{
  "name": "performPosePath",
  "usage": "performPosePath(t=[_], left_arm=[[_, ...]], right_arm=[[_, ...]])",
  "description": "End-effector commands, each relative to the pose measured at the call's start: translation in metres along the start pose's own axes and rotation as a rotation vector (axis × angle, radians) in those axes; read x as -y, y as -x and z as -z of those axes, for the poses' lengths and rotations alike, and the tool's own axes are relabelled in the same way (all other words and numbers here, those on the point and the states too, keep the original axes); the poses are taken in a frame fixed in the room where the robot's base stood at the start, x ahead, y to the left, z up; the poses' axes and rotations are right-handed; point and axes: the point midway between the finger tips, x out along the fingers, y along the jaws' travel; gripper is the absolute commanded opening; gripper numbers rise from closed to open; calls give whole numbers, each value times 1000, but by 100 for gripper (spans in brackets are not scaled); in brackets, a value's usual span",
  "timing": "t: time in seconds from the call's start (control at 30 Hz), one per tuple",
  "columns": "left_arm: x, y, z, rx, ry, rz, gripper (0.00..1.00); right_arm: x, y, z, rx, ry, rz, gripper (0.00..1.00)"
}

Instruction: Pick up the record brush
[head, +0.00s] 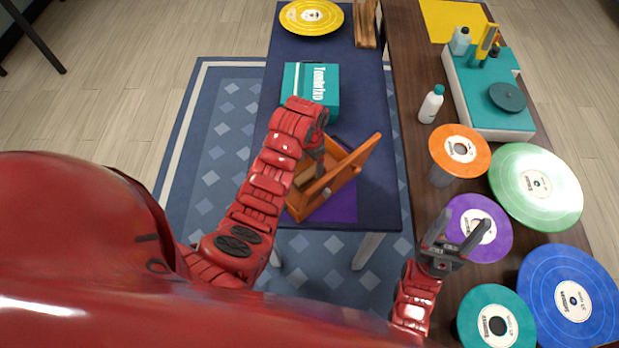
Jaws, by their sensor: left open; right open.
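I cannot identify the record brush for certain. A small tan wooden piece (304,177), which may be it, shows inside the orange wooden holder (352,163) on the dark blue table, partly hidden by my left arm. My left gripper (318,168) points down into the holder from above, close to the tan piece; its fingertips are partly hidden, and it holds nothing that I can see. My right gripper (464,226) is open and empty above the purple record (492,233) on the brown table.
A teal box (325,88) stands behind the holder, on a table with a yellow record (311,17). The brown table holds a white bottle (431,104), a teal-and-white player (475,98) and orange (445,143), green (550,170), blue (545,285) and teal (476,327) records.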

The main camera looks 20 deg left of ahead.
Motion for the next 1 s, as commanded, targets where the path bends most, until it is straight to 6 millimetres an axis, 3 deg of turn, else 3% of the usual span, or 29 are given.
performPosePath(t=[0.27,0.43,0.6,0.97,1.0], left_arm=[[-1,-13,-3,5,0,-2,85],[-3,-34,-6,4,0,-2,85],[-3,-51,-4,3,-1,-2,85],[-2,-58,-4,0,-2,1,85],[-2,-58,-4,0,-2,1,80]], right_arm=[[-1,-14,2,1,0,0,62],[-1,-28,5,1,0,0,62],[-2,-30,5,1,0,0,62],[-2,-30,5,1,0,0,62],[-2,-30,5,1,0,0,62]])
